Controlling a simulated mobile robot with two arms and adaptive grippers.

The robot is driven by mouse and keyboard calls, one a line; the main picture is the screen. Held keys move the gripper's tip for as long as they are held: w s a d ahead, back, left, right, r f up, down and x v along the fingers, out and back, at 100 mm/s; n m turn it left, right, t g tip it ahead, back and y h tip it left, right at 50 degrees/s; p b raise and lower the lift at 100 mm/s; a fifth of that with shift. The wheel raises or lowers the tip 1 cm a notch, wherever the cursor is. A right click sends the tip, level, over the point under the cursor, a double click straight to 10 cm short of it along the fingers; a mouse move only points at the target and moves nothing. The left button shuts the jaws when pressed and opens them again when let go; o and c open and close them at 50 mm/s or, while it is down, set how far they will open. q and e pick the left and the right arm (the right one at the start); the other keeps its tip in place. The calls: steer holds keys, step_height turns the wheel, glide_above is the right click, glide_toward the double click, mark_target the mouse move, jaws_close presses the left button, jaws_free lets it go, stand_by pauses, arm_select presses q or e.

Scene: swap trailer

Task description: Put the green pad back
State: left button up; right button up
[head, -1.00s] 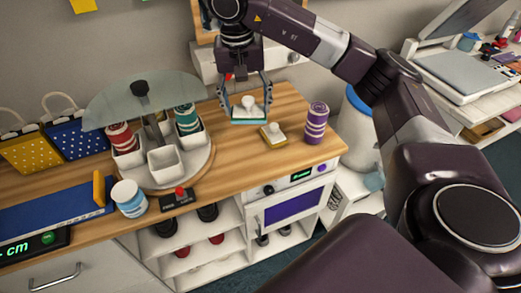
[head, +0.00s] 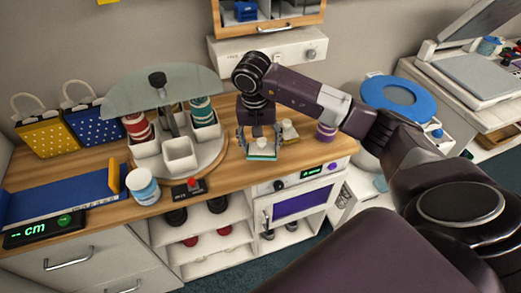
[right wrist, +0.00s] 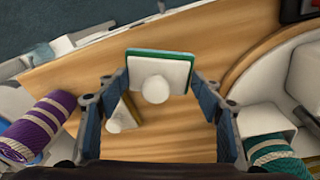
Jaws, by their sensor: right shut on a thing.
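The green pad (head: 262,154) is a white block with a round white knob on top and a green edge. It also shows in the right wrist view (right wrist: 172,62). My right gripper (head: 260,144) is shut on the green pad, with one finger at each side. The pad is over the wooden counter near its front edge; whether it touches the wood I cannot tell. A similar yellow pad (head: 289,134) with a white knob is on the counter behind and to the right; the right wrist view shows it partly hidden (right wrist: 124,118). My left gripper is not in view.
A round carousel (head: 208,168) with white cups and striped spools is on the left. A small black box with a red button (head: 190,188) lies at the front edge.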

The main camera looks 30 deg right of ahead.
mark_target(260, 149)
step_height(260, 149, down, 4)
steer(key=shift+r+p, duration=0.15)
steer(key=shift+p, duration=0.3)
steer(key=shift+f, duration=0.3)
steer(key=o, duration=1.3)
steer(key=shift+o, duration=0.2)
steer(key=shift+r, duration=0.1)
steer(key=r+b, duration=0.1)
steer(key=r, duration=0.2)
steer(key=r+b, duration=0.1)
steer(key=r, duration=0.3)
steer(key=a+r+b, duration=0.1)
steer(key=r, duration=0.2)
steer(key=shift+s+a+r, duration=0.1)
steer(key=shift+s+r, duration=0.15)
steer(key=shift+r, duration=0.05)
steer(key=shift+s+a+r, duration=0.1)
steer(key=shift+r, duration=0.6)
